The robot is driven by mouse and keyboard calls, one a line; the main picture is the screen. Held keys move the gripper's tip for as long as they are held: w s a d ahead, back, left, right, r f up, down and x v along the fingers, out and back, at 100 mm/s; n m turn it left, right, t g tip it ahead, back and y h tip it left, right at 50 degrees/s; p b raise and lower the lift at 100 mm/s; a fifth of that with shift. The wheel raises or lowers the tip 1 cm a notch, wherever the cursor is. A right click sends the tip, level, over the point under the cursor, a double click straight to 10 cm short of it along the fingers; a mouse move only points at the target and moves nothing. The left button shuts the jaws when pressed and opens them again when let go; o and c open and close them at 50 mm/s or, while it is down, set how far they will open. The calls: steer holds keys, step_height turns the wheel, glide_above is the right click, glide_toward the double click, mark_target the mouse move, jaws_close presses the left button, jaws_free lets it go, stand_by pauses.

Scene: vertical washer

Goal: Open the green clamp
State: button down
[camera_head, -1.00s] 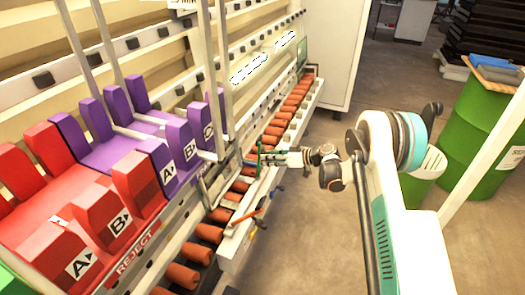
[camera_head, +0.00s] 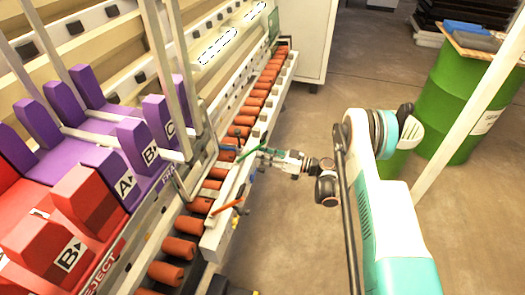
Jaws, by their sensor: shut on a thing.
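The green clamp (camera_head: 248,152) is on the near rail of the roller conveyor, right of the rollers. Its green handle shows as a short, thin slanted bar, and its base is too small to make out. My gripper (camera_head: 265,153) reaches it from the right, at the end of my white and teal arm. The gripper is shut on the green clamp. The fingertips are small here and partly hide the clamp.
An orange-handled clamp (camera_head: 226,207) sits nearer along the same rail. Orange rollers (camera_head: 180,247) line the conveyor (camera_head: 215,240). Purple blocks (camera_head: 128,140) and red blocks (camera_head: 88,190) stand at left. A green barrel (camera_head: 462,100) stands at right. The floor between is clear.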

steer(key=shift+s+d+f, duration=0.15)
steer(key=shift+s+f, duration=0.05)
steer(key=shift+f, duration=0.4)
steer(key=c, duration=1.3)
jaws_free()
steer(key=shift+w+d, duration=0.1)
steer(key=shift+c, duration=0.2)
steer(key=shift+r, duration=0.1)
steer(key=shift+d, duration=0.15)
steer(key=v, duration=1.1)
steer(key=shift+d, duration=0.3)
